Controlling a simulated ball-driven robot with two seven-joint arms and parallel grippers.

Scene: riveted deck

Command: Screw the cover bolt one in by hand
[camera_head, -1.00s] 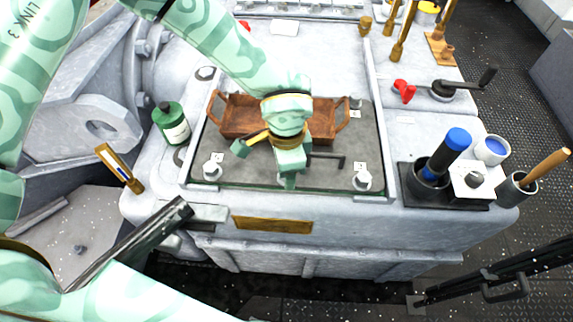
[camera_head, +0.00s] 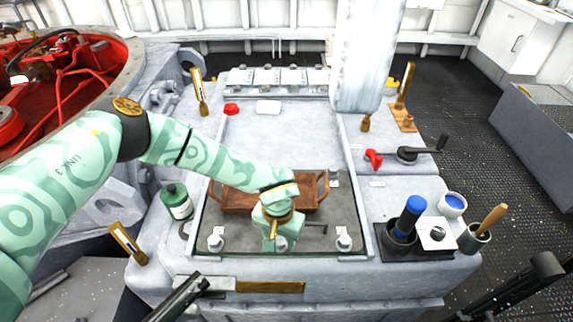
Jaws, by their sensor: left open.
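The cover (camera_head: 245,240) is a dark flat plate on the grey casing. Pale bolts stand on it at the front left (camera_head: 216,241), the front right (camera_head: 344,241) and the back right (camera_head: 333,178). Another bolt (camera_head: 281,244) shows at the front middle, partly behind my fingers. Small tags by the bolts are too small to read, so I cannot tell which is bolt one. My left gripper (camera_head: 275,243) is open, pointing down at the front middle bolt; I cannot tell whether it touches. My right gripper is out of view.
A brown wooden tray (camera_head: 238,198) lies on the cover behind my gripper. A hex key (camera_head: 315,226) lies right of it. A green bottle (camera_head: 177,202) stands left. A black holder with a blue-topped tool (camera_head: 408,217) and cups stand right. A red-handled valve (camera_head: 374,159) is behind them.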

